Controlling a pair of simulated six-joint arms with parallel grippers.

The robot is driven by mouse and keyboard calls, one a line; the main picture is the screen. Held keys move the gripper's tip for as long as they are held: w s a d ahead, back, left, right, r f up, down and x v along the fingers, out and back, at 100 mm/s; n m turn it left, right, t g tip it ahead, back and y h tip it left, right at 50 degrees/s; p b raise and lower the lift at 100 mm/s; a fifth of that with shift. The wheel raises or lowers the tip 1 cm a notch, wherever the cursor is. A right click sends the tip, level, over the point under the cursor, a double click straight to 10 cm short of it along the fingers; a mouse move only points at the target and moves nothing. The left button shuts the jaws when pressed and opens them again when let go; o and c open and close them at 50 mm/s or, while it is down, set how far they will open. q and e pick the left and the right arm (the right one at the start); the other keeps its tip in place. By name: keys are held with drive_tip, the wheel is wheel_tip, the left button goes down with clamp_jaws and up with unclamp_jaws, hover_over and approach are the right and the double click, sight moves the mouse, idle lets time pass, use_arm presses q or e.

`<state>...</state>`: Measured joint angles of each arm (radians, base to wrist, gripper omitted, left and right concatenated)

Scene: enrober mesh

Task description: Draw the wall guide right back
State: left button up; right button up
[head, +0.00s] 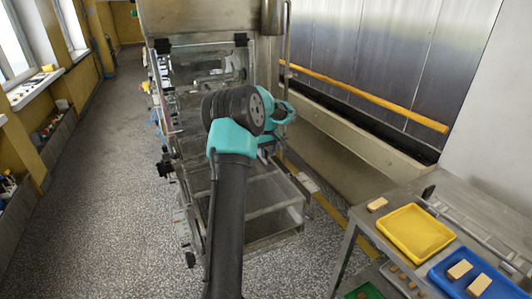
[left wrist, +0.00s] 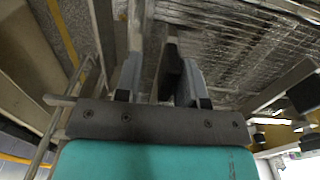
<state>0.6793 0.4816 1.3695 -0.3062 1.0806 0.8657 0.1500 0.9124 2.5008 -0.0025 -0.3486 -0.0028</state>
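My left gripper (left wrist: 157,58) shows in the left wrist view with its two grey fingers apart. A dark upright piece (left wrist: 170,75) stands between the fingers, close to the right one; a gap shows on its left side. I cannot tell whether this piece belongs to the wall guide. In the head view my left arm reaches over the clear-sided enrober machine (head: 275,205), and its wrist hides the fingers and what lies by them. I cannot make out the wall guide for certain there. My right gripper is out of view.
A shiny wire mesh belt (left wrist: 235,45) fills the upper right of the left wrist view. A steel table (head: 470,205) at the right bears a yellow tray (head: 416,233) and a blue tray (head: 474,275) with tan blocks. A yellow rail (head: 365,95) runs behind. Open floor lies left.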

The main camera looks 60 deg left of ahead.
use_arm(q)
drive_tip(key=shift+s+r, duration=0.1)
drive_tip(key=shift+r, duration=0.05)
wheel_tip(320, 180, up, 17)
idle(0.8)
idle(0.3)
